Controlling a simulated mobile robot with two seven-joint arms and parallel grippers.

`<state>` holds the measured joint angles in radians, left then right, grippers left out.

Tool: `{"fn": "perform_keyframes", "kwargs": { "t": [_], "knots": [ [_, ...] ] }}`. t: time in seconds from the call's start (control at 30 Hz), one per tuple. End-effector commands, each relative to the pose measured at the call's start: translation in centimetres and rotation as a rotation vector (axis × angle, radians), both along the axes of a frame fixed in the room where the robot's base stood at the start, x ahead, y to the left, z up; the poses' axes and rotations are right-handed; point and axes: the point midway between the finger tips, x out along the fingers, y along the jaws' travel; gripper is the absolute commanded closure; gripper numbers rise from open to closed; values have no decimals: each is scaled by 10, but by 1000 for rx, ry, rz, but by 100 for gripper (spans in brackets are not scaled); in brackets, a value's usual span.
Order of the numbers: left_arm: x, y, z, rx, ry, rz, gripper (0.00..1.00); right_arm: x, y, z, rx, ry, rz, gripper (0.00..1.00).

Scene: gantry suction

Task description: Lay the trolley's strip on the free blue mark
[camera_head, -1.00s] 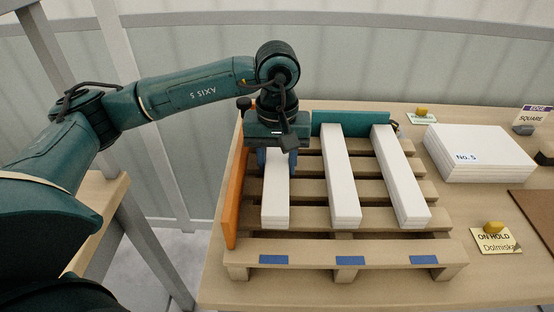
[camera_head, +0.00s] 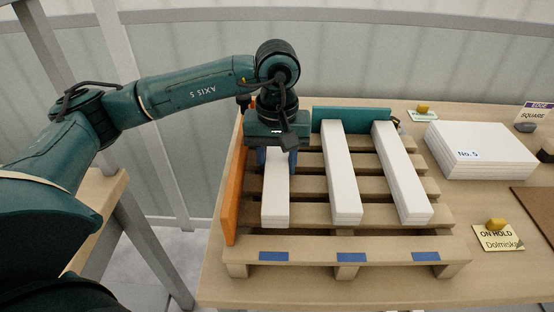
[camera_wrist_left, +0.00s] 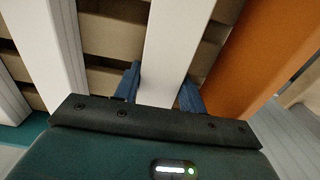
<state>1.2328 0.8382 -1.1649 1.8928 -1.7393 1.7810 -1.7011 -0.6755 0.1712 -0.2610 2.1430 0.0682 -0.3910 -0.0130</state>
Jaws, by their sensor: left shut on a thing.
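A wooden pallet (camera_head: 250,244) has three blue marks on its front board: left (camera_head: 274,256), middle (camera_head: 351,257) and right (camera_head: 425,256). White strips lie in line with the middle mark (camera_head: 344,185) and the right mark (camera_head: 405,185). My left gripper (camera_head: 277,160) points down over the pallet's left side, shut on the third white strip (camera_head: 275,205), which lines up with the left mark. In the left wrist view this strip (camera_wrist_left: 180,40) runs between the blue fingers (camera_wrist_left: 160,88). I cannot tell whether it touches the slats. My right gripper is not in view.
An orange board (camera_head: 231,205) stands along the pallet's left side, close to the held strip. A teal board (camera_head: 352,116) stands at the back. A white stack marked No. 5 (camera_head: 485,140) and an ON HOLD card (camera_head: 497,240) are at right. A bare wooden top (camera_head: 100,200) is at left.

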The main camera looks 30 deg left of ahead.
Motion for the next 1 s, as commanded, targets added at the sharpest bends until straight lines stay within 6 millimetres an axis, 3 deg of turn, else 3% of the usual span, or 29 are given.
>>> {"fn": "perform_keyframes", "kwargs": {
  "t": [0.23,0.27,0.53,0.87,1.0],
  "knots": [
    [0,0,-3,-1,-2,0,91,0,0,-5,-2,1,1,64],
    [0,0,-2,-1,-2,0,57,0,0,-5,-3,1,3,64],
    [0,0,-3,0,-1,0,35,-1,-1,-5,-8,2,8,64],
    [0,0,-3,0,1,0,34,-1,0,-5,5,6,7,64],
    [1,0,15,0,-4,0,34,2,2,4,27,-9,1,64]
  ]
}}
